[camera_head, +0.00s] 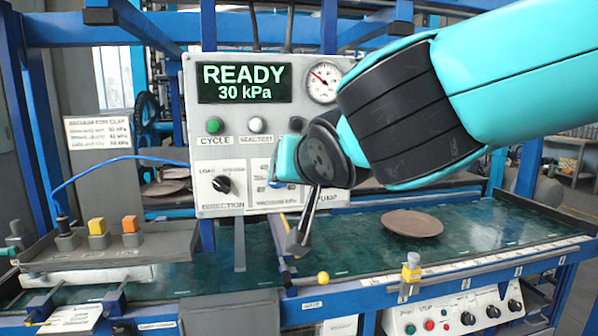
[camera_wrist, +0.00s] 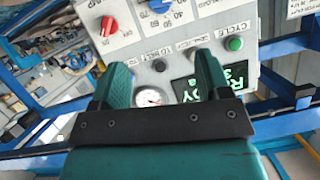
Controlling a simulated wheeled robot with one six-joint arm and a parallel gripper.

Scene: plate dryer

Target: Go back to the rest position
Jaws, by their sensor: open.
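My gripper (camera_wrist: 164,70) shows in the wrist view with its two teal fingers apart and nothing between them. It faces the grey control panel (camera_wrist: 255,35), which looks upside down in that view. In the head view my arm reaches in from the upper right, and its teal end is in front of the panel (camera_head: 205,130), over its lower right part. The fingers are mostly hidden there by the wrist. I cannot tell whether they touch the panel. The display (camera_head: 244,83) reads READY, 30 kPa.
The panel carries a green CYCLE button (camera_head: 214,126), a black DIRECTION knob (camera_head: 222,184) and a gauge (camera_head: 323,83). A brown disc (camera_head: 412,223) lies on the green belt (camera_head: 490,230) at right. Blue frame beams surround the station.

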